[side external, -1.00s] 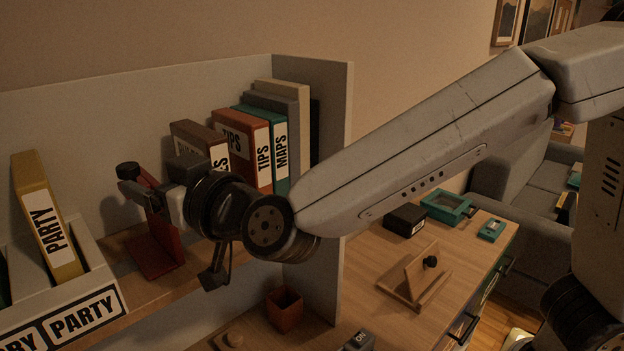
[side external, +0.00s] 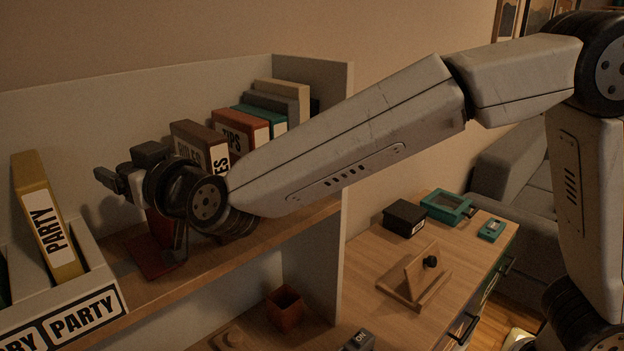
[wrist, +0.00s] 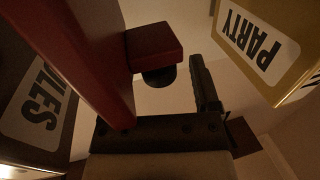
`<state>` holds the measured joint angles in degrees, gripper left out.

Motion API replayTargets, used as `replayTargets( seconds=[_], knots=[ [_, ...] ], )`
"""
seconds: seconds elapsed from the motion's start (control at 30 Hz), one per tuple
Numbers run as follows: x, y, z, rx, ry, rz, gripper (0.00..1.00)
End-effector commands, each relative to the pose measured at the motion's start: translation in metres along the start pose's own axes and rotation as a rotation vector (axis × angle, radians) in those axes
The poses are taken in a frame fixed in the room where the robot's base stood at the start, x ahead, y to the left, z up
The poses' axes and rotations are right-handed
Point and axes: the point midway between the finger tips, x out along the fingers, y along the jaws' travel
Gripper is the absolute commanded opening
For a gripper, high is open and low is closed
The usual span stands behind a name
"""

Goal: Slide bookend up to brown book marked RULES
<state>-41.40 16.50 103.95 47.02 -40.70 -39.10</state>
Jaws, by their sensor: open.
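The red bookend (side external: 148,260) stands on the shelf, its base showing below my gripper (side external: 112,180) and its upright mostly hidden by it in the side view. In the wrist view the bookend's red upright (wrist: 85,55) runs down the left, with a red block and black knob at its top. One dark finger of my gripper shows right of the knob; the other finger is not clearly seen. My gripper is open. The brown book marked RULES (side external: 188,137) stands right of the bookend, partly covered by my arm; its label also shows at the left of the wrist view (wrist: 38,108).
A yellow PARTY book (side external: 45,215) leans in a grey holder (side external: 88,290) on the left. Red TIPS (side external: 240,125), teal and grey books stand right of RULES, up to the shelf's end panel (side external: 335,120). A desk with small items lies below right.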

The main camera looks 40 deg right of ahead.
Motion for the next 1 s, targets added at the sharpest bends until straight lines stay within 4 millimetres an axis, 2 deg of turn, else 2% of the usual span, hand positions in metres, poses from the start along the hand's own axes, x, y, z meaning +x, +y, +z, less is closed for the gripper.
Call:
replayTargets(
  seconds=[0.13, 0.43, 0.47, 0.7, 1.0],
  knots=[
    [0.0071, 0.0004, -0.0001, 0.0, 0.001, 0.001, 0.78],
    [0.0085, 0.0003, 0.0001, 0.0, 0.0, 0.0, 0.78],
    [0.0084, 0.0003, 0.0001, 0.0, 0.0, 0.0, 0.75],
    [0.0083, 0.0002, 0.0, 0.0, 0.0, 0.0, 0.0],
    [0.0082, 0.0002, -0.0001, 0.0, 0.0, 0.0, 0.0]
  ],
)
